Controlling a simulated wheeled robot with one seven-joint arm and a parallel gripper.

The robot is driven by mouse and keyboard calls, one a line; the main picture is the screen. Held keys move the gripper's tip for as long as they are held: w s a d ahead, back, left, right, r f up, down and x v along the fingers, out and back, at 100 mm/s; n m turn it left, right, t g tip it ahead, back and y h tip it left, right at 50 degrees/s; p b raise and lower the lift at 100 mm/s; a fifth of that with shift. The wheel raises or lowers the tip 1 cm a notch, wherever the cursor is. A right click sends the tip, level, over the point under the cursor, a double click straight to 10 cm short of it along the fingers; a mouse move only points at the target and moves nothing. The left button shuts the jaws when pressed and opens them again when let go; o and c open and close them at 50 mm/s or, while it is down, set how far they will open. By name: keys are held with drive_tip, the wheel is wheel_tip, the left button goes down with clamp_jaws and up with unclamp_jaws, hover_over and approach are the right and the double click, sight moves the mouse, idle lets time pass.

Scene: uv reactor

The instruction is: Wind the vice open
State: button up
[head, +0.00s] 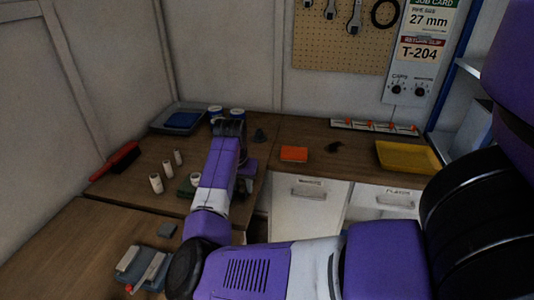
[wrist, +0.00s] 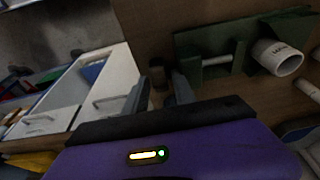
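The green vice (wrist: 205,55) is on the brown bench in the wrist view, with a pale bar between its jaw blocks. A white pipe (wrist: 277,58) with dark lettering sits at its right end. In the head view the vice (head: 186,187) is mostly hidden behind my arm. My gripper (wrist: 160,86) has its two grey fingers apart, left of the vice in the wrist view. A small dark piece (wrist: 157,73) shows between the fingertips, perhaps the vice's handle. I cannot tell whether the fingers touch it.
White drawer cabinets (head: 309,205) stand under the bench. Several white pipe pieces, a red brush (head: 117,161), an orange block (head: 294,154) and a yellow tray (head: 405,157) lie on the bench. A pegboard (head: 340,36) with wrenches hangs behind.

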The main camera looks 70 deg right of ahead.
sight(244, 185)
drive_tip(key=y, duration=0.1)
drive_tip(key=d+y, duration=0.1)
drive_tip(key=y, duration=0.1)
drive_tip(key=shift+w, duration=0.1)
wheel_tip(244, 185, up, 7)
drive_tip(key=shift+f+b, duration=0.1)
drive_tip(key=shift+b, duration=0.7)
drive_tip(key=shift+s+r, duration=0.25)
drive_tip(key=shift+r, duration=0.1)
drive_tip(key=s+d+f+n+h, duration=0.1)
drive_tip(key=s+d+n+h, duration=0.1)
drive_tip(key=d+h, duration=0.3)
drive_tip(key=s+d+f+n+h+b, duration=0.1)
drive_tip(key=s+d+n+h, duration=0.1)
drive_tip(key=d+h, duration=0.3)
drive_tip(key=shift+s+f+t+h, duration=0.3)
drive_tip(key=shift+s+h, duration=0.1)
drive_tip(key=shift+h, duration=0.3)
